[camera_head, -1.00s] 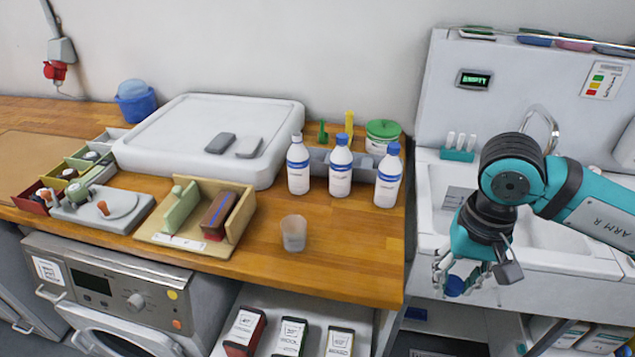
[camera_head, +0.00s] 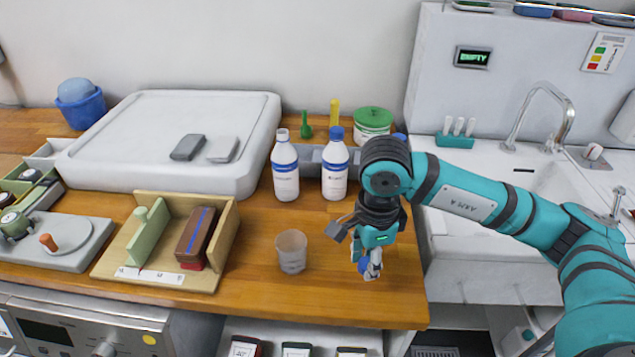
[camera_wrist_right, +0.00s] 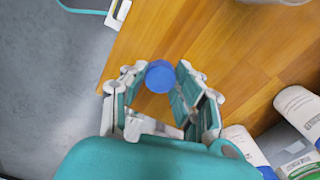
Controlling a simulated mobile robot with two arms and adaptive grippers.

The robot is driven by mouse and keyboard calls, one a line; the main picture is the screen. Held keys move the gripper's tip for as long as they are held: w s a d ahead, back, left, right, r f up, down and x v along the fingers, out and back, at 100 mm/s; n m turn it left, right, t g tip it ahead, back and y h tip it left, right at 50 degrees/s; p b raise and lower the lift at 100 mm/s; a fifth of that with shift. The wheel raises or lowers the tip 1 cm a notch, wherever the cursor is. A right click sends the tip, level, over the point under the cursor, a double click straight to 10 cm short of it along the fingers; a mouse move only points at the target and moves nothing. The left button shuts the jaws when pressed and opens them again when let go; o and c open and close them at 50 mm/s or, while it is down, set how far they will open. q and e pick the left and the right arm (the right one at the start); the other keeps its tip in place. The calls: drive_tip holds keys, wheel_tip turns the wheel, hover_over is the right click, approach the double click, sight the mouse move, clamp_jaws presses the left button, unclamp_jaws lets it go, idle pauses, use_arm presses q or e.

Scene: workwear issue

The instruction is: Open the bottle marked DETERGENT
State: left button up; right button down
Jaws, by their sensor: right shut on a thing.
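My right gripper (camera_head: 371,268) is over the front right part of the wooden counter, pointing down. It is shut on a blue cap (camera_head: 363,267), which also shows between the fingers in the right wrist view (camera_wrist_right: 160,76). Three white bottles stand along the back of the counter. The left bottle (camera_head: 285,168) has a bare white top with no blue cap on it. The middle bottle (camera_head: 335,168) has a blue cap. The right bottle is mostly hidden behind my arm. I cannot read which label says DETERGENT. My left gripper is not in view.
A translucent cup (camera_head: 291,253) stands left of my right gripper. A wooden holder (camera_head: 225,235) with a brown brush-like block is further left. A large white lid or tray (camera_head: 170,140) lies behind. The sink (camera_head: 440,215) is to the right, beyond the counter edge.

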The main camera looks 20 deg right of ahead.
drive_tip(key=shift+w+d+f+m, duration=0.15)
drive_tip(key=shift+f+m, duration=0.1)
drive_tip(key=shift+m, duration=0.45)
drive_tip(key=p, duration=0.4)
hover_over(348, 217)
drive_tip(key=s+a, duration=0.1)
drive_tip(key=s, duration=0.1)
drive_tip(key=shift+s+a+f, duration=0.1)
drive_tip(key=shift+a+f, duration=0.05)
drive_tip(key=shift+f, duration=0.6)
drive_tip(key=shift+f+p, duration=1.05)
drive_tip(key=shift+f, duration=0.55)
drive_tip(key=shift+f+b, duration=0.3)
drive_tip(key=shift+f, duration=0.05)
drive_tip(key=c, duration=1)
unclamp_jaws()
drive_tip(key=shift+r, duration=0.1)
